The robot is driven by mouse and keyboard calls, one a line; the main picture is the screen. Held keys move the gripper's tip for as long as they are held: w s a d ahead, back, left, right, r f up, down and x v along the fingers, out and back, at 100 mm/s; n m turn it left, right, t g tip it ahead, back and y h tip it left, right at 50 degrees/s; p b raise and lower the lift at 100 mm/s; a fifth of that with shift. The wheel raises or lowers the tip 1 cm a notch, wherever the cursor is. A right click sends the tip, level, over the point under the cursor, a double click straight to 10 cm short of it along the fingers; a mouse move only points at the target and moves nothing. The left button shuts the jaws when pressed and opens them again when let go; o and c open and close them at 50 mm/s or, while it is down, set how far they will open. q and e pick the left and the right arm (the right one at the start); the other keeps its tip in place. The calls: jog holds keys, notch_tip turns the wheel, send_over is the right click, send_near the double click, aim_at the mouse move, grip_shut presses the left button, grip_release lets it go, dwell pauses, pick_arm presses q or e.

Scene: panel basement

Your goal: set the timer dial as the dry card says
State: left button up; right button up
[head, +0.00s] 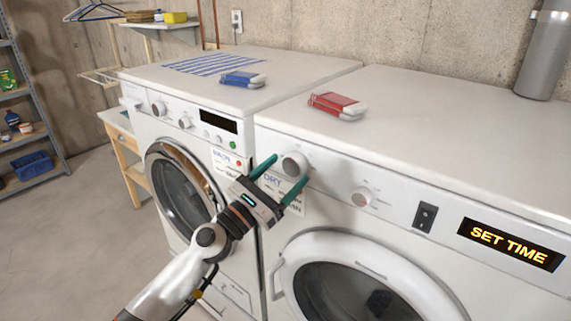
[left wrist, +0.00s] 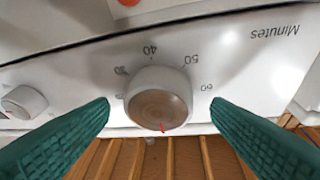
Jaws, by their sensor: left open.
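The timer dial (head: 294,165) is a round whitish knob at the left of the dryer's panel. In the left wrist view the dial (left wrist: 158,97) has a red mark at the picture's bottom, and upside-down numbers 30, 40, 50 and 60 with "Minutes". My left gripper (head: 290,169) is open, its green fingers on either side of the dial; in the wrist view gaps show beside the knob. The dry card (head: 272,180) is on the dryer's front below the dial; my gripper covers much of it and its small text is unreadable. My right gripper is not in view.
A lit display (head: 511,244) reads "SET TIME". A second knob (head: 362,196) and a black switch (head: 425,217) sit right of the dial.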

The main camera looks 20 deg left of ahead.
pick_arm(q)
jog(key=shift+w+d+r, duration=0.15)
jog(key=shift+w+d, duration=0.1)
jog(key=shift+w, duration=0.1)
jog(key=c, duration=1)
jog(key=shift+o, duration=0.2)
jog(key=shift+a+m, duration=0.1)
jog(key=shift+m, duration=0.3)
